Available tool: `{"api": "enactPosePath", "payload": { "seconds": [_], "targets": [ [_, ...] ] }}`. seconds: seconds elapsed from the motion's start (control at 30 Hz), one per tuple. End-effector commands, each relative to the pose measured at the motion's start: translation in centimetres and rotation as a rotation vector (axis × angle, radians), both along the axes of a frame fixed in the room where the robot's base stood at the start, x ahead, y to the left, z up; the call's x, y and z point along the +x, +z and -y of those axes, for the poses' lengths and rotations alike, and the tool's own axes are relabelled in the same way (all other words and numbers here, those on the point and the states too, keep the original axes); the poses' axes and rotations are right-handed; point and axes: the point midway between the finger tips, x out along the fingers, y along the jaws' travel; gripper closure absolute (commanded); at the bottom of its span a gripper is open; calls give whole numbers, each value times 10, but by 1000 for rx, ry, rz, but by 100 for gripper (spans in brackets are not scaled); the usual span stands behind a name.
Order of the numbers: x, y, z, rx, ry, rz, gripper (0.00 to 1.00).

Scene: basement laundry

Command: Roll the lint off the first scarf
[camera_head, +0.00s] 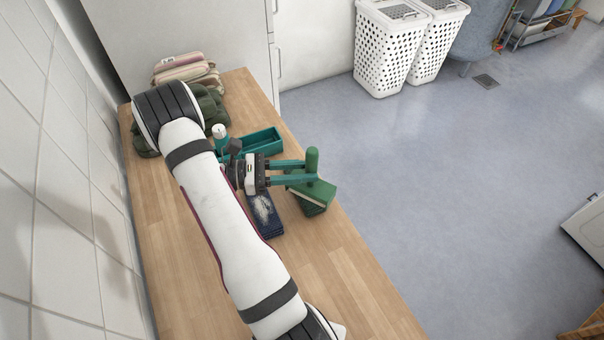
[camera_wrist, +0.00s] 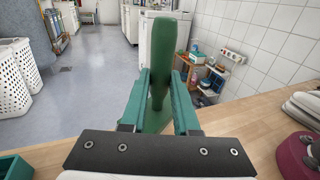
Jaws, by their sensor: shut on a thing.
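A dark blue folded scarf (camera_head: 265,212) lies on the wooden table, with pale lint scattered over its top. My gripper (camera_head: 309,171) is to the right of the scarf, near the table's right edge. It is shut on the upright handle of a green block-shaped tool (camera_head: 312,158). The tool's wide green body hangs below the fingers. Whether it touches the table is not clear. In the wrist view the green handle (camera_wrist: 160,60) stands between the teal fingers. My gripper's body and arm cover part of the scarf's far end.
A teal tray (camera_head: 265,140) stands behind the gripper. A white-topped item (camera_head: 219,131) is beside it. Dark green folded cloth (camera_head: 210,108) and a striped stack (camera_head: 183,69) lie at the table's far end. The near tabletop (camera_head: 325,285) is clear. White baskets (camera_head: 390,50) stand on the floor.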

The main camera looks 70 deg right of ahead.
Motion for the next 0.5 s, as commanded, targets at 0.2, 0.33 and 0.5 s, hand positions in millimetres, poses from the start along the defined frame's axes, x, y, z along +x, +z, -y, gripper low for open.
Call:
{"api": "enactPosePath", "payload": {
  "seconds": [0.2, 0.33, 0.5],
  "targets": [
    [0, 20, 0, -1, 0, 2, 100],
    [0, 32, 0, -2, 0, 1, 100],
    [0, 46, 0, -2, 0, 1, 100]
  ]
}}
